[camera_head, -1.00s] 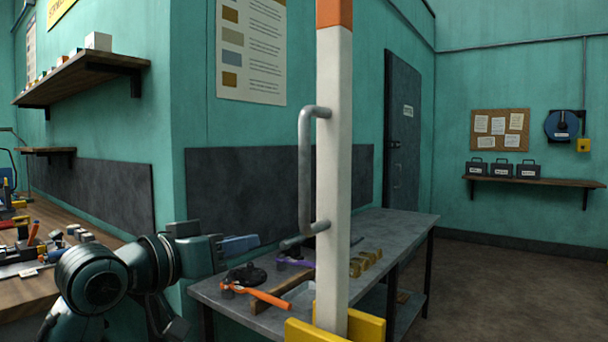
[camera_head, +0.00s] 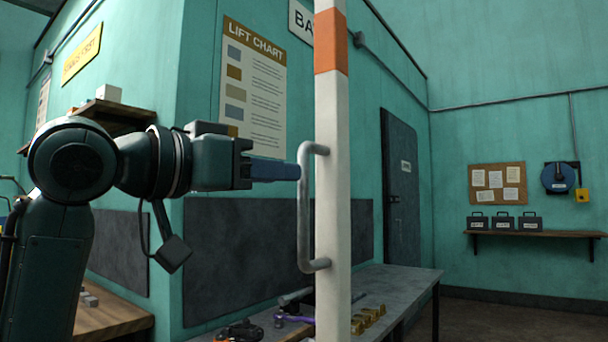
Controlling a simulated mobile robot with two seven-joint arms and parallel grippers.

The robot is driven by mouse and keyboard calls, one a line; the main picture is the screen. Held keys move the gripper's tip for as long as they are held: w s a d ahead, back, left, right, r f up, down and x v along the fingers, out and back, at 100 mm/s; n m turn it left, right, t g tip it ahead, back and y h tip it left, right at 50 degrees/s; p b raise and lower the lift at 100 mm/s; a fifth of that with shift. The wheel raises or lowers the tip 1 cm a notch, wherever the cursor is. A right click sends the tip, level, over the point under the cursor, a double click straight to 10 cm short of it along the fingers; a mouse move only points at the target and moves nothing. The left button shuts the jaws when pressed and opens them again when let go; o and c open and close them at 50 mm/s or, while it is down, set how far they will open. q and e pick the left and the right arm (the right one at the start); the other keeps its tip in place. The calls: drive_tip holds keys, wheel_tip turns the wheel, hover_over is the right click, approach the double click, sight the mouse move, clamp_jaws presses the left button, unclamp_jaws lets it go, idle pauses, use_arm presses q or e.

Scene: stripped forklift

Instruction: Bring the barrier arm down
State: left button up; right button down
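The barrier arm (camera_head: 332,180) is a white post with an orange band, standing upright in the middle of the view. A grey bar handle (camera_head: 304,215) is fixed to its left side. My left gripper (camera_head: 296,171) comes in from the left, level with the upper part of the handle. Its blue fingers point right, with their tips at or very close to the handle. I cannot tell whether they touch it or how far apart they are. The barrier arm's foot is below the picture. My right gripper is not in view.
A grey workbench (camera_head: 400,284) with tools stands behind the barrier arm. A wooden bench (camera_head: 112,322) is at the lower left and a wall shelf (camera_head: 110,112) is behind my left arm. Open floor (camera_head: 490,318) lies at the right.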

use_arm(q)
drive_tip(key=x, duration=0.6)
drive_tip(key=shift+c, duration=0.3)
clamp_jaws()
